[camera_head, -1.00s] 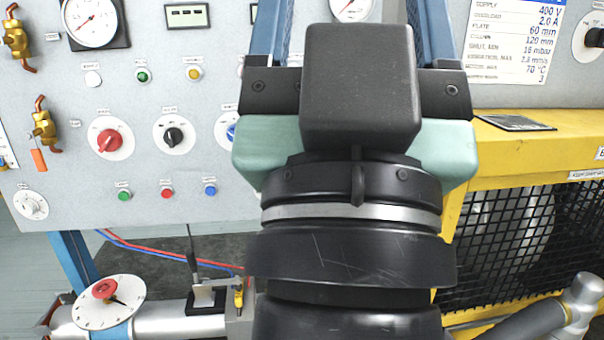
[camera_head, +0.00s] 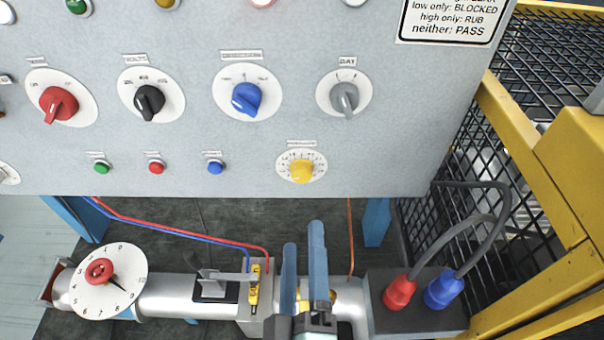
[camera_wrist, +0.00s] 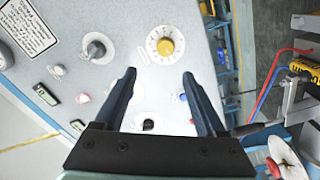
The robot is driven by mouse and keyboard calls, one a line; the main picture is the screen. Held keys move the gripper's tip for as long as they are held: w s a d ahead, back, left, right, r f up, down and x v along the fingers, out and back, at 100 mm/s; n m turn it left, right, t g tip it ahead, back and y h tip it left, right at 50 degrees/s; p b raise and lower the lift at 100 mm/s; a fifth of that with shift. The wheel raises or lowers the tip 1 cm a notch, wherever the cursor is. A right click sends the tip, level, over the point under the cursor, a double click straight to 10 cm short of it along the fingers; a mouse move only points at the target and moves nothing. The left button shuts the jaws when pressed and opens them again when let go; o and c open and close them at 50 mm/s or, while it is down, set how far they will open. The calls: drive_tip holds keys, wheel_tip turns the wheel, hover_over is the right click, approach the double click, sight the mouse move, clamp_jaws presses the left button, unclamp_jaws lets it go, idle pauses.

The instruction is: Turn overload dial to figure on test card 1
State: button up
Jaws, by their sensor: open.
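A yellow knob on a round white scale (camera_head: 301,171) sits at the bottom right of the grey panel; its label is too small to read, so I cannot confirm it is the overload dial. It also shows in the wrist view (camera_wrist: 165,46), beyond my fingertips and roughly between them. Its setting is not legible. My gripper (camera_head: 303,238) has two blue fingers, apart and empty, below the knob in the head view. In the wrist view the gripper (camera_wrist: 159,73) is open and touches nothing visible. The card listing the overload figure is out of the head view now.
Red (camera_head: 60,104), black (camera_head: 149,101), blue (camera_head: 246,97) and grey (camera_head: 345,98) knobs sit above the yellow one. Small buttons (camera_head: 156,167) lie to its left. Below are a pipe (camera_head: 180,296) and red and blue plugs (camera_head: 400,291). A yellow mesh guard (camera_head: 540,150) stands right.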

sight(302, 178)
drive_tip(key=w+p, duration=0.1)
drive_tip(key=w, duration=0.3)
drive_tip(key=w+p, duration=0.1)
drive_tip(key=w, duration=0.3)
drive_tip(key=w+f+p, duration=0.1)
drive_tip(key=w, duration=0.3)
drive_tip(key=shift+p, duration=0.3)
clamp_jaws()
